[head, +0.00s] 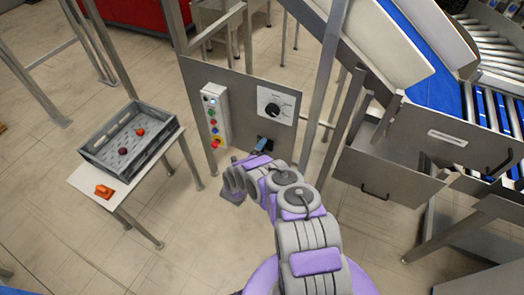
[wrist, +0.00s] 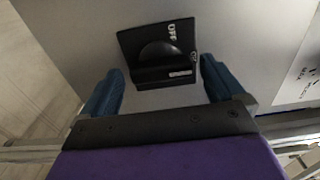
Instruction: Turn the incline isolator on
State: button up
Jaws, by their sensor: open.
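The incline isolator (wrist: 158,48) is a black square plate with a raised dark handle in the wrist view. White "OFF" lettering shows near its upper right corner. It is mounted on the grey panel (head: 240,95), mostly hidden behind my gripper in the head view. My gripper (wrist: 160,78) is open, with one blue finger on each side of the isolator's lower part. The fingers look apart from the handle; the exact depth is hard to tell. In the head view, my gripper (head: 259,147) is at the lower part of the panel.
A dial plate with a black knob (head: 274,105) sits above on the panel. A box with several coloured buttons (head: 215,115) is to the left. A grey crate (head: 105,160) with round items stands on a white table (head: 85,187), beside an orange object (head: 104,192). Conveyors (head: 490,60) occupy the right.

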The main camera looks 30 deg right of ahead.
jog(key=v, duration=1.7)
jog(key=shift+a+p, duration=0.25)
jog(key=shift+p, duration=0.2)
jog(key=shift+s+f, duration=0.1)
jog(key=shift+f, duration=0.05)
